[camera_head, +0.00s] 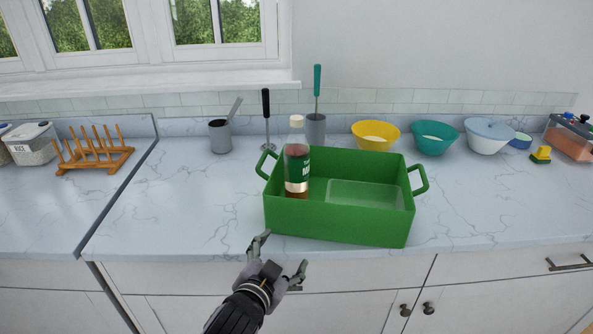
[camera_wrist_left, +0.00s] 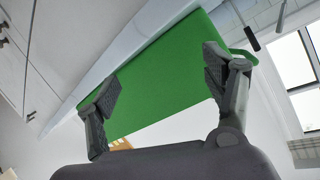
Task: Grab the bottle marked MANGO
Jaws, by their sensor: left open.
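A bottle (camera_head: 297,160) with a pale cap and a green label stands upright in the left end of a green crate (camera_head: 335,226) on the counter. Its lettering is too small to read, so I cannot tell whether it says MANGO. My left gripper (camera_head: 278,256) is open and empty, in front of the counter's edge and below the crate's front left. In the left wrist view the open fingers (camera_wrist_left: 160,85) frame the green crate wall (camera_wrist_left: 165,80), and no bottle shows there. My right gripper is not in view.
Grey utensil cups (camera_head: 220,137), yellow (camera_head: 375,136) and teal (camera_head: 434,138) bowls and a whisk stand behind the crate. A wooden rack (camera_head: 93,152) is at the left. The counter beside the crate is bare. Cabinet doors (camera_head: 350,308) are below.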

